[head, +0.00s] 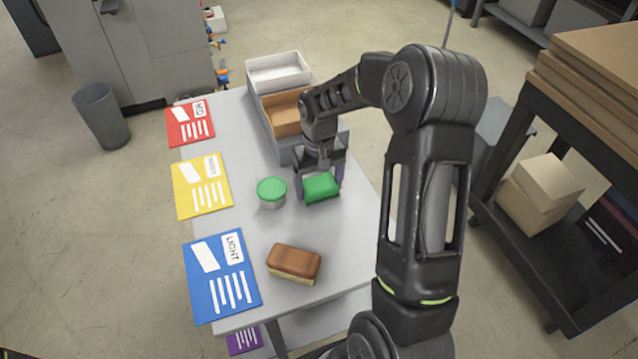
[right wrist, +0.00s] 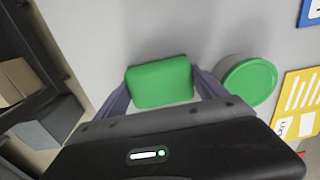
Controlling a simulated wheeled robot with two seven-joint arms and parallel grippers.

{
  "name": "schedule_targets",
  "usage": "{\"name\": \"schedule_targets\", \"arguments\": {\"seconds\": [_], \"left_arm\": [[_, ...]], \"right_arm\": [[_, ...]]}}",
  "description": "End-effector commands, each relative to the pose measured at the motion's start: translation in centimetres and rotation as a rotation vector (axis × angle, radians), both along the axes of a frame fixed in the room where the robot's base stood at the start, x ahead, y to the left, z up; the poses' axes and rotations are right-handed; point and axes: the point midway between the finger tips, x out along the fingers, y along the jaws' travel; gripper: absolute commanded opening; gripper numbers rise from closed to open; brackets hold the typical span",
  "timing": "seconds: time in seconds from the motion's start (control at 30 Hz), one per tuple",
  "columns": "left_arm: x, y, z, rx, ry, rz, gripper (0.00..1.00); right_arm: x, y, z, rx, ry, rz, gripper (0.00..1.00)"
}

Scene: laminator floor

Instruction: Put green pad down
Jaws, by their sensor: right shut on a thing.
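The green pad (head: 321,187) is at the right gripper on the grey table, just right of a tub with a green lid. My right gripper (head: 320,188) is shut on the pad, with a finger at each side of it. In the right wrist view the pad (right wrist: 160,83) sits between the two purple-grey fingertips. The frames do not clearly show whether the pad touches the tabletop. My left gripper is not in view.
The green-lidded tub (head: 271,192) stands close left of the pad. A brown-topped block (head: 294,262) lies nearer the front. Red (head: 190,124), yellow (head: 201,186) and blue (head: 221,277) cards line the left edge. Trays (head: 278,72) stand behind. Bare tabletop (head: 340,235) shows in front of the pad.

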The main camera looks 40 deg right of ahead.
Motion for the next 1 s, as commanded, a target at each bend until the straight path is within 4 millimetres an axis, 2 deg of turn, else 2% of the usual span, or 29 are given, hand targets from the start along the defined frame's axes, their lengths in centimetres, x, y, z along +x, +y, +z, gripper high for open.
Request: {"name": "schedule_targets", "arguments": {"seconds": [0.03, 0.23, 0.63, 0.77, 1.0], "left_arm": [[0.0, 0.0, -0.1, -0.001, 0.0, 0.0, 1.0], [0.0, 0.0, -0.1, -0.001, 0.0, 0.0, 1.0], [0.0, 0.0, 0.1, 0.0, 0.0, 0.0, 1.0], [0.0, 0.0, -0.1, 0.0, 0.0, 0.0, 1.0], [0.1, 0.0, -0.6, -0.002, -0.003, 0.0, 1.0]], "right_arm": [[0.0, 0.0, -0.1, 0.0, 0.0, 0.0, 0.83], [0.0, 0.0, -0.1, 0.0, 0.0, 0.0, 1.0], [0.1, 0.0, 0.6, -0.001, -0.002, 0.0, 1.0], [0.1, 0.0, 2.3, -0.001, -0.004, 0.001, 1.0], [0.1, 0.0, 7.2, -0.001, -0.006, 0.001, 1.0]]}}
